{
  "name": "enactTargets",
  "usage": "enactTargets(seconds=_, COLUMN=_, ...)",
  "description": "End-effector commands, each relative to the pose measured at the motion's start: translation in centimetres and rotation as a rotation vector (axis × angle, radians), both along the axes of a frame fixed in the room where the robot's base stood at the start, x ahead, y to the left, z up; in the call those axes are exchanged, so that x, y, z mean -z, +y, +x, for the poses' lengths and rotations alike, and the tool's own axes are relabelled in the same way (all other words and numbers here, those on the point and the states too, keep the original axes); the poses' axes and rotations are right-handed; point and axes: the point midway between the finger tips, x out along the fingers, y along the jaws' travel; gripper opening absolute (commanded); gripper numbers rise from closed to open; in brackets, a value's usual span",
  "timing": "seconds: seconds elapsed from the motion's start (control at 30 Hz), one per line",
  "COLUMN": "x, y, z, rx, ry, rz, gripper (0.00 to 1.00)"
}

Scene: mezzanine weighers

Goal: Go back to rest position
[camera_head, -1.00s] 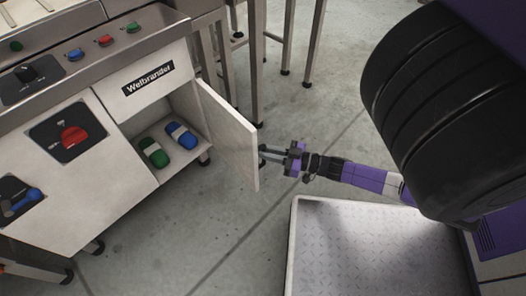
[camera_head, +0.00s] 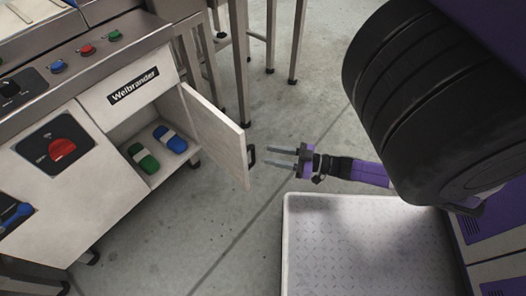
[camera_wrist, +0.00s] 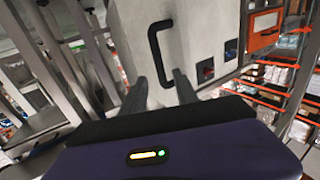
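My gripper (camera_head: 269,156) is open and empty, its two fingers apart and pointing left at the cabinet door. A small gap separates the fingertips from the handle in the head view.
A pale tread-plate platform (camera_head: 340,250) lies below my arm. Metal legs (camera_head: 241,60) stand behind the door. Grey floor (camera_head: 195,235) is clear in front.

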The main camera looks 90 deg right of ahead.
Motion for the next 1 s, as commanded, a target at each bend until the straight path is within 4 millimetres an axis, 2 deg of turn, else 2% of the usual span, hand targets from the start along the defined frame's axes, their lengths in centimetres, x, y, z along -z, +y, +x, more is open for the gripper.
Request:
enactTargets(seconds=0.17, x=0.0, y=0.1, z=-0.8, rx=0.001, ry=0.0, rz=0.0, gripper=0.36)
enactTargets(seconds=0.77, x=-0.2, y=0.3, z=-0.6, rx=-0.003, ry=0.002, rz=-0.004, gripper=0.36)
enactTargets(seconds=0.87, x=-0.7, y=1.4, z=-0.3, rx=-0.016, ry=0.017, rz=-0.019, gripper=0.36)
enactTargets(seconds=1.0, x=-2.4, y=5.1, z=0.9, rx=-0.05, ry=0.063, rz=-0.056, gripper=0.36)
